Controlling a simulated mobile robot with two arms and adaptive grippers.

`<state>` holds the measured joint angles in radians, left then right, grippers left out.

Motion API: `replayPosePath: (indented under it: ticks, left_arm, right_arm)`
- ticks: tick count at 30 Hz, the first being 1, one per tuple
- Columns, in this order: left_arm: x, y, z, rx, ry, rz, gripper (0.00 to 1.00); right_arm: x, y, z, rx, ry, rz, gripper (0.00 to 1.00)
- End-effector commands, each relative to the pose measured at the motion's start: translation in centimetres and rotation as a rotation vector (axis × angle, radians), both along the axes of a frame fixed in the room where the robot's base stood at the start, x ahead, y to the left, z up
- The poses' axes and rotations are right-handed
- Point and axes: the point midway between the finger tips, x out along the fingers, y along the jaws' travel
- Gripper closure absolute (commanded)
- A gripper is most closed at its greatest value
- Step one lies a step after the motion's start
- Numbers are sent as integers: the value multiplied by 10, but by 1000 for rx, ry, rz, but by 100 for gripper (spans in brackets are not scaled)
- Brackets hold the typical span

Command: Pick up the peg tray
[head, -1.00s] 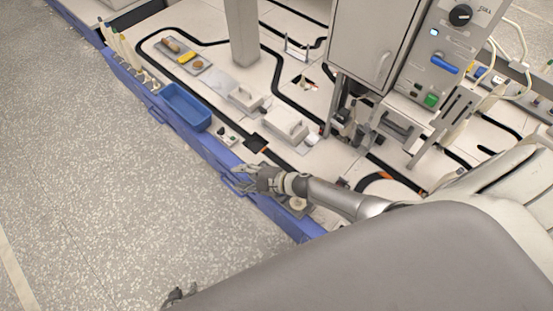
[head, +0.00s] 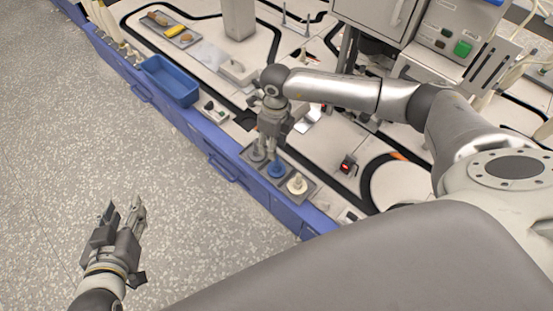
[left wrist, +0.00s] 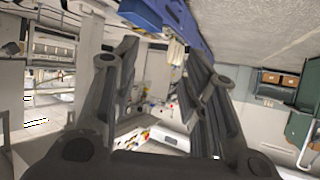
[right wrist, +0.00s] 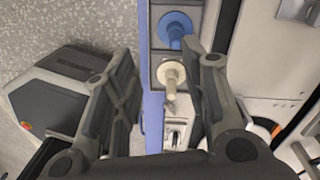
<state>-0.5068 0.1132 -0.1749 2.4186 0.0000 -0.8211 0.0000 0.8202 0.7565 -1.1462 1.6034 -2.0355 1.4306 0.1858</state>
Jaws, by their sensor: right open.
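The peg tray (head: 285,188) is a small dark grey tray on the bench's near edge, holding a grey, a blue (head: 277,171) and a cream (head: 297,185) bobbin in a row. My right gripper (head: 265,150) points down over its far-left part, hiding some of the grey bobbin. The right wrist view shows the tray (right wrist: 154,50) with the blue and cream bobbins between and ahead of the open, empty fingers (right wrist: 167,65). Whether they touch the tray cannot be told. My left gripper (head: 124,212) is open and empty, away from the bench, over the floor.
A blue bin (head: 170,82) stands farther left along the near edge. Another grey tray (head: 172,32) with yellow and brown items lies behind it. A grey post (head: 238,20) and a machine cabinet (head: 375,15) rise from the bench. The floor at left is clear.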

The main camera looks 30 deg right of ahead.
Motion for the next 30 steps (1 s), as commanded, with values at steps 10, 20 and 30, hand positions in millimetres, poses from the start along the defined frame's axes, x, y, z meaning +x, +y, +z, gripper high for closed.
replayPosePath:
  ticks: [10, 20, 30]
  left_arm:
    - [12, -6, 31, -35, -152, -10, 60]
    - [25, -16, 70, -88, -365, -23, 60]
    - [28, -20, 91, -116, -476, -30, 60]
  right_arm:
    - [3, -15, -21, -69, -19, 19, 59]
    - [3, -14, -52, -67, -19, 18, 59]
    - [3, -14, -64, -66, -20, 19, 59]
